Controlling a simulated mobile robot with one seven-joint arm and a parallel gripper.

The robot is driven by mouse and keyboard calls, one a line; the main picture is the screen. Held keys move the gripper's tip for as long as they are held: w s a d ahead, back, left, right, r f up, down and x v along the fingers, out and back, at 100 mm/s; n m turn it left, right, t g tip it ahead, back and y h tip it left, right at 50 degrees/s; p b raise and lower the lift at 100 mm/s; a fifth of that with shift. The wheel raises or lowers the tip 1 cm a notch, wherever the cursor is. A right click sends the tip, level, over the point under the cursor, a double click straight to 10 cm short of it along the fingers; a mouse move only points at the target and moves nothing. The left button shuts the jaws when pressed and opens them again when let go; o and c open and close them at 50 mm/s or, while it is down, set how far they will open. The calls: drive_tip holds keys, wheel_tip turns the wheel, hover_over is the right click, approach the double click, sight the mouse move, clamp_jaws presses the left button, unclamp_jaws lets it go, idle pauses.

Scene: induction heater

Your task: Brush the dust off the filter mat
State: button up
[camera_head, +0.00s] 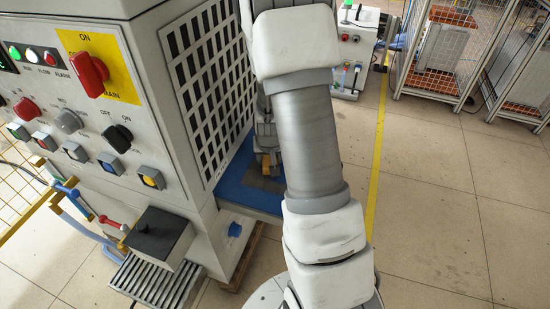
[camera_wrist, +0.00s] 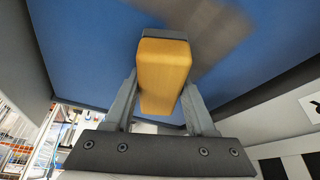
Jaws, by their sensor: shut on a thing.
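The blue filter mat (camera_head: 232,187) lies at the side of the machine, below its slotted panel, and fills much of the wrist view (camera_wrist: 85,50). A grey-brown dust patch (camera_wrist: 222,28) shows on it at the top of the wrist view, and as a dark area (camera_head: 262,184) in the head view. My gripper (camera_wrist: 160,100) is shut on a brush with a yellow handle (camera_wrist: 163,70). The brush's dark end (camera_wrist: 164,34) points to the mat beside the dust; I cannot tell whether it touches. In the head view, my arm partly hides the mat and brush (camera_head: 267,160).
The machine's control panel (camera_head: 75,100) with knobs and buttons stands left of the mat. The slotted panel (camera_head: 208,85) rises close beside my gripper. A black box (camera_head: 158,238) sits at the lower left. Floor (camera_head: 440,210) to the right is clear; wire cages (camera_head: 440,50) stand farther back.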

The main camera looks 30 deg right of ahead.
sight(251, 164)
drive_tip(key=shift+w+a+p, duration=0.9)
drive_tip(key=shift+w+a, duration=1.1)
drive_tip(key=shift+w, duration=0.25)
drive_tip(key=shift+s+a, duration=0.1)
drive_tip(key=shift+a, duration=0.35)
drive_tip(key=shift+s+a, duration=0.35)
drive_tip(key=shift+a, duration=0.1)
drive_tip(key=shift+s+d+f, duration=0.1)
drive_tip(key=shift+s+d, duration=0.25)
drive_tip(key=shift+s, duration=0.2)
drive_tip(key=shift+s+d+f+b, duration=0.1)
drive_tip(key=shift+s+d+b, duration=1.3)
drive_tip(key=shift+s+d, duration=0.65)
drive_tip(key=shift+s+d+b, duration=0.5)
drive_tip(key=shift+s+d, duration=0.1)
drive_tip(key=shift+s, duration=0.35)
drive_tip(key=shift+s+d+r, duration=0.25)
drive_tip(key=shift+s+d, duration=0.45)
drive_tip(key=shift+s, duration=0.15)
